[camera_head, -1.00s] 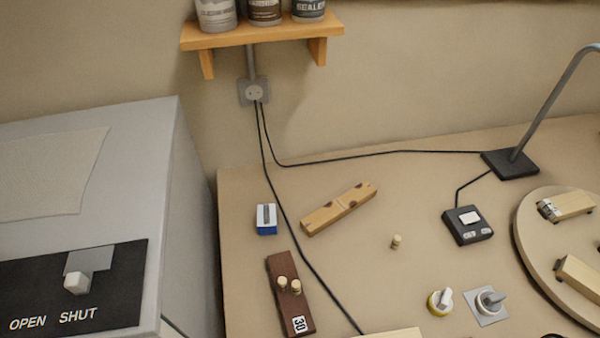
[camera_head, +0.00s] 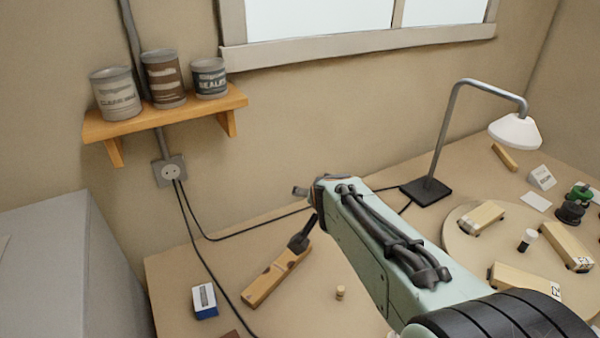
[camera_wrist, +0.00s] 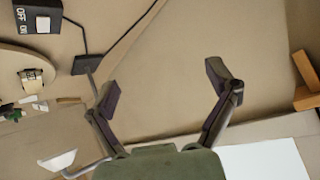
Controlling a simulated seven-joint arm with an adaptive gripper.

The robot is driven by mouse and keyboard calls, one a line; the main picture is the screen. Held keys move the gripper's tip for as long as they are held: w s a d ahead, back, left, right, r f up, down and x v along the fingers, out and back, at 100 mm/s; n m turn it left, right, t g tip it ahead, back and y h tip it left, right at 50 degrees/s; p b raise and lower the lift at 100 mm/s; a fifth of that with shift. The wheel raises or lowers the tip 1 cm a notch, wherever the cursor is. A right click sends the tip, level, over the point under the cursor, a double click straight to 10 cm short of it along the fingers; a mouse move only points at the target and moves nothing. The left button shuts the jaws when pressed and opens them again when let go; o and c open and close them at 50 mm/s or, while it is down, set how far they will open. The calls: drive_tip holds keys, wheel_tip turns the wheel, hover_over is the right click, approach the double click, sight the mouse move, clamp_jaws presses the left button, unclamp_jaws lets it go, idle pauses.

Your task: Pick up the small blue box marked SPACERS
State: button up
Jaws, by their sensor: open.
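A small blue box (camera_head: 205,311) with a white top and a grey piece on it sits at the bench's left side in the head view. Its marking is too small to read. It does not show in the wrist view. My gripper (camera_head: 300,217) is above the bench toward the wall, to the right of the box and well apart from it. In the wrist view my gripper (camera_wrist: 163,88) has its two fingers spread wide with nothing between them.
A wooden bar (camera_head: 275,277) and a black cable (camera_head: 205,252) lie right of the box. A grey cabinet (camera_head: 60,270) stands to its left. A shelf (camera_head: 165,115) holds cans above. A desk lamp (camera_head: 427,190) and round board (camera_head: 455,225) are right.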

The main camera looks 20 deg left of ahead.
drive_tip(key=a+f+n, duration=0.2)
drive_tip(key=a+f, duration=0.4)
drive_tip(key=a, duration=0.3)
drive_tip(key=n+g, duration=0.4)
drive_tip(key=n, duration=0.1)
approach(204, 299)
drive_tip(key=shift+y, duration=0.4)
drive_tip(key=x, duration=0.5)
drive_tip(key=shift+d+f, duration=0.15)
drive_tip(key=shift+d, duration=0.2)
drive_tip(key=x, duration=0.6)
drive_tip(key=shift+w+a+f, duration=0.1)
drive_tip(key=shift+w+a, duration=0.05)
drive_tip(key=c, duration=1.3)
